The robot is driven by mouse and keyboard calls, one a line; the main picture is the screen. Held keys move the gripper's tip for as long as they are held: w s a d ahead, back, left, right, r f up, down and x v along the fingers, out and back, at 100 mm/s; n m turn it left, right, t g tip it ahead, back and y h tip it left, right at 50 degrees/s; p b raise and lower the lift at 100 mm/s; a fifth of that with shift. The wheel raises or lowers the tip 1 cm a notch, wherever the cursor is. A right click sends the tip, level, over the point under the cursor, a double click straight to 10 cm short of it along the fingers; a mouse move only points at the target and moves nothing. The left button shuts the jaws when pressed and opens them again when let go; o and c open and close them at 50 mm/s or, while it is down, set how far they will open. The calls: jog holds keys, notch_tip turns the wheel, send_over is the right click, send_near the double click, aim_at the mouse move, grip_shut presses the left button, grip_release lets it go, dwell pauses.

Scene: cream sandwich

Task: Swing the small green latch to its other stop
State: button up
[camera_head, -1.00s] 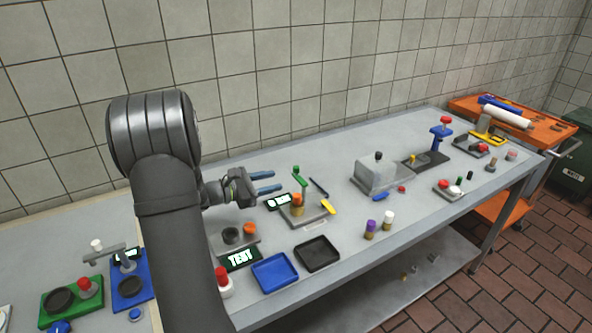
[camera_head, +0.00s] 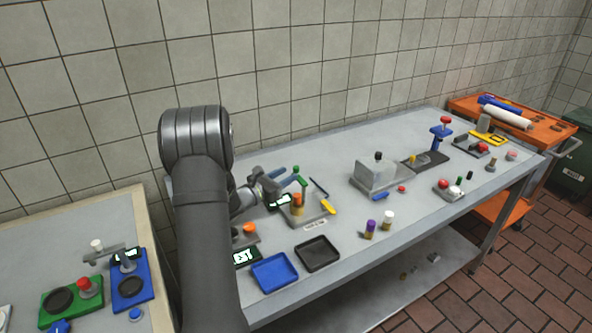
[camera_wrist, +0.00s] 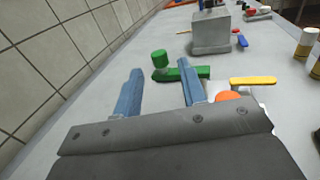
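The green latch (camera_head: 303,183) is a short bar with an upright round knob at one end, mounted at the orange post (camera_head: 297,200) on a grey base plate (camera_head: 318,219). In the wrist view, the latch's green bar (camera_wrist: 200,72) lies roughly crosswise, with its knob (camera_wrist: 160,60) at the left end. My gripper (camera_head: 290,175) is open, its blue fingers apart and pointing at the latch. In the wrist view, the knob shows between the fingertips (camera_wrist: 160,68). The right finger covers part of the bar; contact cannot be told.
A yellow bar (camera_head: 328,207) lies at the right of the base plate. A grey block (camera_head: 378,178) stands further right. Blue (camera_head: 274,286) and black (camera_head: 318,266) trays lie in front. The tiled wall is behind.

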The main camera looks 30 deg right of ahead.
aim_at(294, 170)
jog(key=x, duration=0.5)
jog(key=shift+d, duration=0.15)
grip_shut()
